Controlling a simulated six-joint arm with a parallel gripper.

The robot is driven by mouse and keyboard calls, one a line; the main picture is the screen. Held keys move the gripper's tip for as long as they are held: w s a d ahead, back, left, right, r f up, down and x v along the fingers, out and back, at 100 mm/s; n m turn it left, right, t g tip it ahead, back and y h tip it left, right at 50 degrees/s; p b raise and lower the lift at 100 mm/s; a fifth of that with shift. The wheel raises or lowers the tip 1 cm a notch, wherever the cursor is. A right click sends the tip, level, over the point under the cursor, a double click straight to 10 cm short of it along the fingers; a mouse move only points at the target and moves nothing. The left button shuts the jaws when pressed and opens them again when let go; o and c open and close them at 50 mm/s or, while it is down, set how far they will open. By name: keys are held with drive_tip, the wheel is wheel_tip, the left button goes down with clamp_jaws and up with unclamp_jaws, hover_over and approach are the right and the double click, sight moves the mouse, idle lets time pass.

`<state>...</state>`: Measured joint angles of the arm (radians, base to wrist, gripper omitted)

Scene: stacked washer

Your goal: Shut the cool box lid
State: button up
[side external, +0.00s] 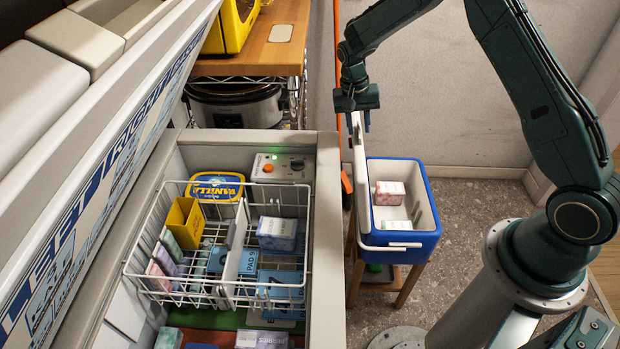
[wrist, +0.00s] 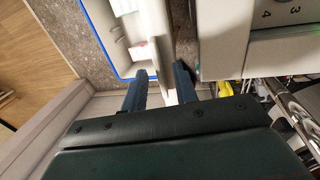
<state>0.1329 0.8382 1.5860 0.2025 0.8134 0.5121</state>
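The cool box (side external: 411,240) is blue with a white inside and stands on a wooden stand, with its lid open. The white lid (side external: 360,175) stands roughly upright along the box's left side; it also shows in the wrist view (wrist: 158,45). My gripper (side external: 359,122) points down at the lid's top edge. In the wrist view my gripper (wrist: 159,74) has its fingers apart, one on each side of the lid's edge. Firm contact with the lid is not clear. A pink-and-white carton (side external: 390,193) and a pale item (side external: 396,225) lie inside the box.
A chest freezer (side external: 328,230) with a wire basket (side external: 140,275) of cartons and tubs stands close to the lid's left. A wooden-topped rack (side external: 280,50) with a slow cooker (side external: 237,105) is behind. An orange pole (side external: 337,90) rises near the lid.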

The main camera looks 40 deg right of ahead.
drive_tip(key=shift+f, duration=0.2)
clamp_jaws()
drive_tip(key=shift+r, duration=0.1)
